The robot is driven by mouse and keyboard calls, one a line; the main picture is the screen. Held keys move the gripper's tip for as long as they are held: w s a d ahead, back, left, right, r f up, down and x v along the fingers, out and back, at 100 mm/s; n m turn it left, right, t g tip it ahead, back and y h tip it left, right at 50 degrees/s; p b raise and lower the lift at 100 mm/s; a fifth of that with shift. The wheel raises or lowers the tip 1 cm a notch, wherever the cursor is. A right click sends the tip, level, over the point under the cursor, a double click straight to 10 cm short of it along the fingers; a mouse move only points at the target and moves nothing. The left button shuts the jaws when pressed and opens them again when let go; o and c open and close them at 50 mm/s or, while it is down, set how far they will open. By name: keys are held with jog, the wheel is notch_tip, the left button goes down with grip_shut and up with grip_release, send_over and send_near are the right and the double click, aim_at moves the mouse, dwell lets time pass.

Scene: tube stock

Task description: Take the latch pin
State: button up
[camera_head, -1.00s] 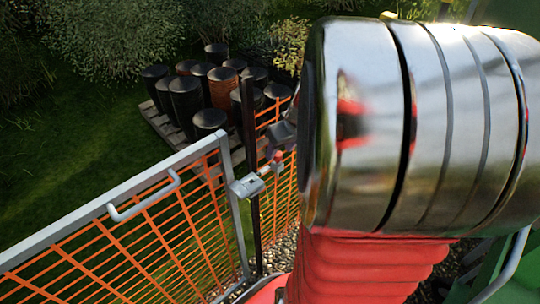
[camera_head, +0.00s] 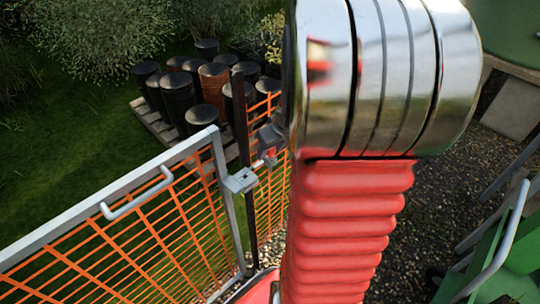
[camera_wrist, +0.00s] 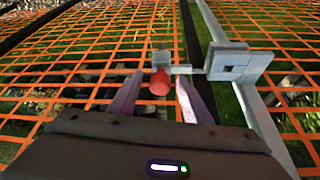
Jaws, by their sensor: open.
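The latch pin shows in the wrist view as a red-ended piece (camera_wrist: 160,83) with a small grey block behind it. A thin grey bar runs right from the block to the latch bracket (camera_wrist: 232,62) on the gate post. My gripper (camera_wrist: 159,78) is open, with one finger on each side of the red end; I cannot tell whether either finger touches it. In the head view my gripper (camera_head: 269,138) is small and dark, just above right of the latch bracket (camera_head: 240,180). It and my arm hide most of the pin there.
A grey-framed gate (camera_head: 110,190) with orange mesh and a handle stands at left. A dark post (camera_head: 243,130) is behind the bracket. Several dark drums (camera_head: 178,95) stand on a pallet beyond. Green metalwork (camera_head: 495,270) is at lower right, with gravel beside it.

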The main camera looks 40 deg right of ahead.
jog(key=shift+c, duration=0.2)
grip_shut()
dwell(0.3)
notch_tip(320, 180, up, 10)
jog(key=shift+r, duration=0.1)
dwell(0.5)
dwell(0.5)
